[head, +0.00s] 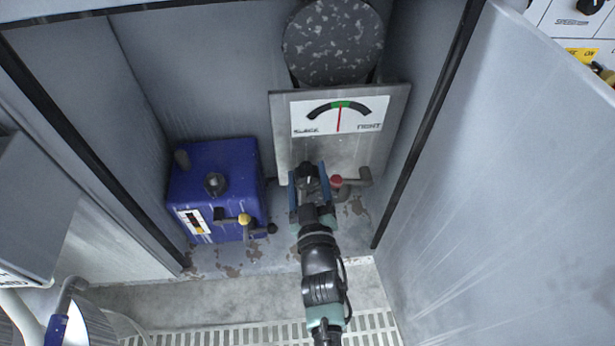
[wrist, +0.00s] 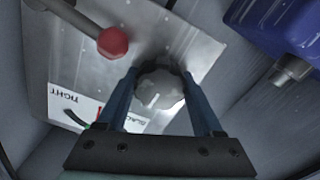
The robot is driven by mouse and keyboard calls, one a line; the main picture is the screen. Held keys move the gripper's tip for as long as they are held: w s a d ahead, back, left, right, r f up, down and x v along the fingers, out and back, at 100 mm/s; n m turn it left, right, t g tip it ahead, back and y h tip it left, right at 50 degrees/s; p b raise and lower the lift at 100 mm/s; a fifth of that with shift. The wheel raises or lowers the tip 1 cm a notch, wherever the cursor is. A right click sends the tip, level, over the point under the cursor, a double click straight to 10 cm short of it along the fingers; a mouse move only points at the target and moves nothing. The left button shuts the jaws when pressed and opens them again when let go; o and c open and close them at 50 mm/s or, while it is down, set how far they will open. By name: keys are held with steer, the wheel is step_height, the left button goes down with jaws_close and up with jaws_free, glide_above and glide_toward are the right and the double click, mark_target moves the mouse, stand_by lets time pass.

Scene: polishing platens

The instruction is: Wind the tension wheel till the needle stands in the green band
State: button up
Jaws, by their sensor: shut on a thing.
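The tension wheel (wrist: 158,88) is a dark grey lobed knob with a white mark, on a metal plate (head: 283,130). My gripper (head: 308,180) is at the plate's lower left, its two blue fingers on either side of the wheel. In the wrist view my gripper (wrist: 160,95) is shut on the wheel. The gauge (head: 340,115) above it has a black arc with a green band at the top, between SLACK and TIGHT. The red needle (head: 339,121) stands nearly upright and points at the green band. In the wrist view the gauge is partly hidden by a finger.
A red-knobbed lever (head: 337,181) sits just right of the wheel; it also shows in the wrist view (wrist: 112,42). A speckled drum (head: 332,42) is above the plate. Cabinet walls close both sides.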

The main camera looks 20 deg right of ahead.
stand_by(0.4)
steer(key=o, duration=1.1)
steer(key=p+v, duration=0.3)
steer(key=v, duration=1)
steer(key=shift+s, duration=0.1)
